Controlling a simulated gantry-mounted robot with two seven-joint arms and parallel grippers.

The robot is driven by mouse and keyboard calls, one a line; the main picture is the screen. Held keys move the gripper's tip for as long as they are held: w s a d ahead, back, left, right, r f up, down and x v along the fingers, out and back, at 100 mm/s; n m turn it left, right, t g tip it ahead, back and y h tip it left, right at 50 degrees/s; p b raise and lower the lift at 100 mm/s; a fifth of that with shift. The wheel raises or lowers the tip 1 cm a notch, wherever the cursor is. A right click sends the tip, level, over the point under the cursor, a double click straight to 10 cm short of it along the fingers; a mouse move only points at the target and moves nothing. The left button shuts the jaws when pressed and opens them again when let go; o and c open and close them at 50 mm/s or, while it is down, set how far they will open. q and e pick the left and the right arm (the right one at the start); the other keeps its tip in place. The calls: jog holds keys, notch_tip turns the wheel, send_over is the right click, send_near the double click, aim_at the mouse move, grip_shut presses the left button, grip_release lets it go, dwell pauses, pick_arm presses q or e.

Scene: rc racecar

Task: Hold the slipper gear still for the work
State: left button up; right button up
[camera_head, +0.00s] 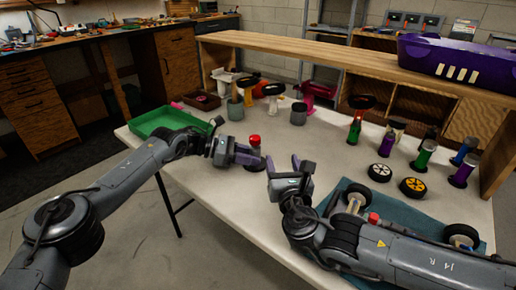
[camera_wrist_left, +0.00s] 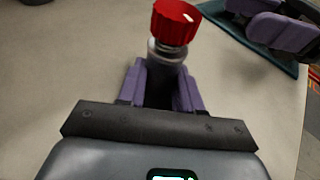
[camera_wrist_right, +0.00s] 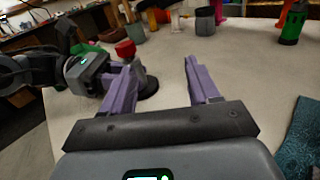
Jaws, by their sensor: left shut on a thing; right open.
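A red ribbed knob on a grey post (camera_wrist_left: 174,22) stands upright on the table, and I take it to be the slipper gear piece. It also shows in the head view (camera_head: 255,140) and the right wrist view (camera_wrist_right: 125,48), where a dark round base shows below it. My left gripper (camera_wrist_left: 160,88) is shut around the grey post below the red top. My right gripper (camera_head: 301,167) is open and empty, to the right of the post and apart from it. In the right wrist view the piece lies beyond the left finger.
A teal mat (camera_head: 420,222) with a wheeled car chassis lies partly under my right arm. Two loose wheels (camera_head: 380,172) and several coloured cylinders (camera_head: 426,154) stand at the right. A green tray (camera_head: 165,120) is at the left. Cups and tools line the back; the table's middle is clear.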

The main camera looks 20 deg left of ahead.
jog(key=shift+w+d+r+m+t+h, duration=0.2)
jog(key=shift+w+d+m+h, duration=0.15)
jog(key=shift+h, duration=0.2)
jog(key=shift+w+d+r+m+t+h, duration=0.1)
jog(key=shift+w+d+m+t+h, duration=0.1)
jog(key=shift+d+m+h, duration=0.25)
jog(key=shift+a+r+m+h, duration=0.2)
jog(key=shift+m+h, duration=0.2)
jog(key=shift+h, duration=0.5)
jog(key=s+a+r+m+t+h, duration=0.1)
jog(key=s+a+m+h, duration=0.1)
jog(key=s+a+h, duration=0.15)
jog(key=n+y, duration=0.1)
send_near(254, 142)
jog(key=shift+y, duration=0.35)
jog(key=w, duration=1)
jog(key=shift+a+r, duration=0.15)
